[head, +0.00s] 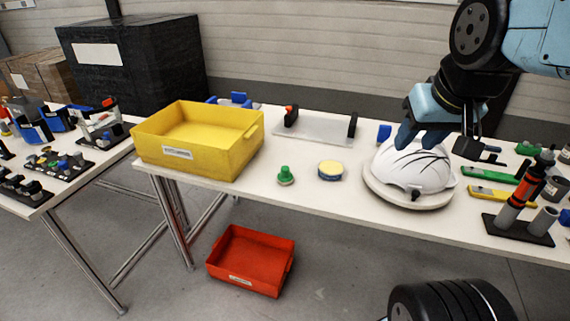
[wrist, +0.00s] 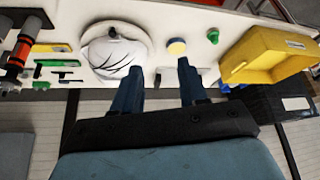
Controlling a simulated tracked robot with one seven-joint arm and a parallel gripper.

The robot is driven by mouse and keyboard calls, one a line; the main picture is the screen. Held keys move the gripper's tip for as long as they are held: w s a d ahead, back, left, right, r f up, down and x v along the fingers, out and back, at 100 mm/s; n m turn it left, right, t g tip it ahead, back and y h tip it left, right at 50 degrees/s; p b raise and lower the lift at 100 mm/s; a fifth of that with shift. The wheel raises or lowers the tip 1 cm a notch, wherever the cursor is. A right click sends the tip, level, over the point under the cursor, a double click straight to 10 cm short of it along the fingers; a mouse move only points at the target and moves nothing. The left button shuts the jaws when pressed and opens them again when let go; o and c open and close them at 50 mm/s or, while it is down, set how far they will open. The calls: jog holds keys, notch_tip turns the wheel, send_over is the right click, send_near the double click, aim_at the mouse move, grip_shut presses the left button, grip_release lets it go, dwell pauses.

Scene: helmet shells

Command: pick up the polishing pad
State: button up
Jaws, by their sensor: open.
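The polishing pad (head: 330,170), a round disc with a pale yellow top and a blue edge, lies on the white table, left of the white helmet shell (head: 413,168). In the wrist view the pad (wrist: 176,46) shows beyond the fingertips, and nothing touches it. My gripper (head: 437,143) is open and empty, above the helmet shell and to the right of the pad. In the wrist view my gripper (wrist: 160,70) has its two dark blue fingers apart, with the helmet shell (wrist: 115,50) left of them.
A green knob-like piece (head: 286,176) stands left of the pad, beside a yellow bin (head: 198,161). A clear plate with dark end posts (head: 315,128) lies behind the pad. Tools and an orange-black cylinder stand at right (head: 525,190). A red bin (head: 250,262) is on the floor.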

jog(key=shift+w, duration=0.2)
jog(key=o, duration=0.3)
jog(key=shift+w+a, duration=0.15)
jog(key=shift+w, duration=0.2)
jog(key=o, duration=0.6)
jog(key=shift+n+y, duration=0.5)
jog(key=w+a, duration=0.1)
jog(key=w, duration=0.1)
jog(key=w+a+f, duration=0.1)
jog(key=w, duration=0.2)
jog(key=w+a, duration=0.1)
jog(key=w, duration=0.1)
jog(key=shift+w+f, duration=0.15)
jog(key=shift+f, duration=0.1)
jog(key=shift+n+g+y, duration=0.4)
jog(key=shift+n+g, duration=0.1)
jog(key=w+a+f, duration=0.1)
jog(key=w, duration=0.1)
jog(key=w+a+f, duration=0.1)
jog(key=w, duration=0.2)
jog(key=w+a+f, duration=0.2)
jog(key=w, duration=0.1)
jog(key=shift+w+a, duration=0.1)
jog(key=n, duration=0.2)
send_near(286, 169)
jog(key=x, duration=0.7)
jog(key=shift+x, duration=2.75)
